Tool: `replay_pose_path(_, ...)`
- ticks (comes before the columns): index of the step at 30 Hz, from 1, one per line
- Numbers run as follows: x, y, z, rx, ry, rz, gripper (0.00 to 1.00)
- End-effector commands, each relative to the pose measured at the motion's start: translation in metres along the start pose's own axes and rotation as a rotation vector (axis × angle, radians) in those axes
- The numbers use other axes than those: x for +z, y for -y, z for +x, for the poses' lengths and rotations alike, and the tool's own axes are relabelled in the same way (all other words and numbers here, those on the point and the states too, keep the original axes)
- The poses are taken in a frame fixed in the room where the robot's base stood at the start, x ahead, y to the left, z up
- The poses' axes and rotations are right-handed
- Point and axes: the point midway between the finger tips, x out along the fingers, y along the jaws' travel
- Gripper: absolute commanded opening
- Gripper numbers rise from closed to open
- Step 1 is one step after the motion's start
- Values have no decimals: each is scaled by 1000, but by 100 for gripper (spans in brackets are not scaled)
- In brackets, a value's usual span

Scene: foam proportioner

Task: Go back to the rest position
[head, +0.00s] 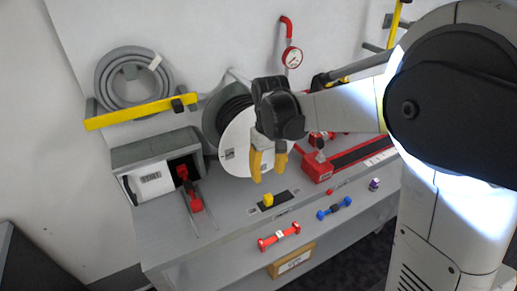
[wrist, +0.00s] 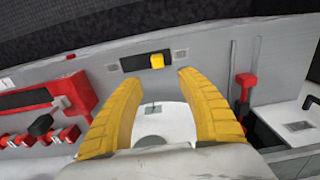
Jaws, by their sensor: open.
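My gripper (head: 268,163) hangs at the end of my arm, above the grey bench, in front of the white hose reel disc (head: 236,143). Its two yellow fingers are apart with nothing between them; the wrist view also shows the open gripper (wrist: 152,88). Below the fingertips, a yellow block (head: 267,200) sits on a black strip on the bench. It shows in the wrist view (wrist: 157,61) just beyond the fingertips, apart from them.
A red unit (head: 317,167) stands right of the gripper. A grey box (head: 150,182) with a red-handled part (head: 190,190) stands left. Red (head: 279,237) and blue (head: 334,208) dumbbell-shaped parts are at the front. A gauge (head: 292,57) and a coiled hose (head: 130,80) are on the wall.

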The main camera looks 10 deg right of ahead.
Motion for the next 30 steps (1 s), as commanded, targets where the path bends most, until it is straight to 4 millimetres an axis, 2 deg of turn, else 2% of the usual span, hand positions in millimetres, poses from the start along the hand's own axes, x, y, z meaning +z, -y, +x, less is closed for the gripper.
replay_pose_path(5, 4, 0, -4, 2, -10, 6, 45)
replay_pose_path(8, 16, -2, -18, 10, -48, 26, 45)
replay_pose_path(13, 60, -5, -54, 34, -176, 92, 45)
replay_pose_path(18, 109, -6, -77, 59, -324, 167, 45)
replay_pose_path(24, 160, -4, -82, 84, -489, 247, 45)
replay_pose_path(30, 186, -3, -76, 97, -591, 294, 45)
